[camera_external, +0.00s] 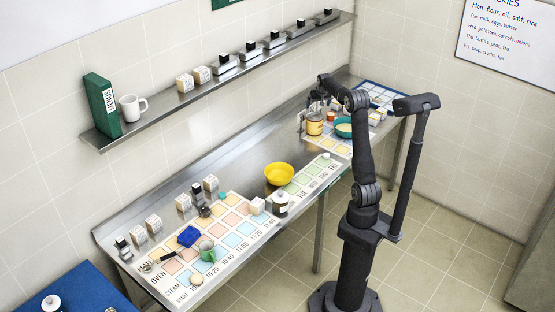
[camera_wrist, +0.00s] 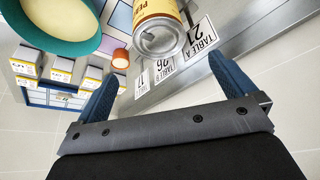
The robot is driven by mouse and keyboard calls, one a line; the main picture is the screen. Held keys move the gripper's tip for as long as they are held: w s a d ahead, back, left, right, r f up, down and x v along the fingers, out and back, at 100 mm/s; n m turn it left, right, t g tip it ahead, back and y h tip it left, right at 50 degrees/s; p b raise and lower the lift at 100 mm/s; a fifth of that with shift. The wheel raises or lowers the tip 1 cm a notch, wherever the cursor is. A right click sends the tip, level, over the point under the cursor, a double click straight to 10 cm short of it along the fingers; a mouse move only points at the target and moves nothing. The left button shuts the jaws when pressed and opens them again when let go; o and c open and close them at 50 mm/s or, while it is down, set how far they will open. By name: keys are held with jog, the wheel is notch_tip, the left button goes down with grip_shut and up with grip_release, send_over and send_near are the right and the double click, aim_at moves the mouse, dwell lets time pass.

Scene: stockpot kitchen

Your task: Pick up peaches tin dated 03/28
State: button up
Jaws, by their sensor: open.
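A tin with a yellow-orange label (camera_external: 314,124) stands on the far part of the steel counter, just below my gripper (camera_external: 318,104). In the wrist view the tin (camera_wrist: 156,22) is at the top, its metal end facing the camera and part of its lettering, apparently starting "PE", showing. No date can be read on it. My gripper (camera_wrist: 163,70) has its two blue fingers spread apart with nothing between them. The tin lies beyond the fingertips, roughly in line with the gap. Its upper part is cut off by the frame edge.
A teal bowl (camera_external: 344,130) stands close right of the tin, with a small orange object (camera_wrist: 121,58) between them. White table cards (camera_wrist: 200,36) lie by the tin. Several small boxes (camera_wrist: 57,72) stand beyond the bowl. A yellow bowl (camera_external: 279,174) is farther along the counter.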

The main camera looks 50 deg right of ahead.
aim_at(315, 116)
jog(key=x, duration=1.1)
jog(key=shift+f, duration=0.1)
jog(key=shift+d+x, duration=0.2)
jog(key=shift+x, duration=2.65)
jog(key=shift+w, duration=0.1)
jog(key=c, duration=1.4)
jog(key=shift+r, duration=0.25)
jog(key=shift+c, duration=0.2)
jog(key=shift+r, duration=0.1)
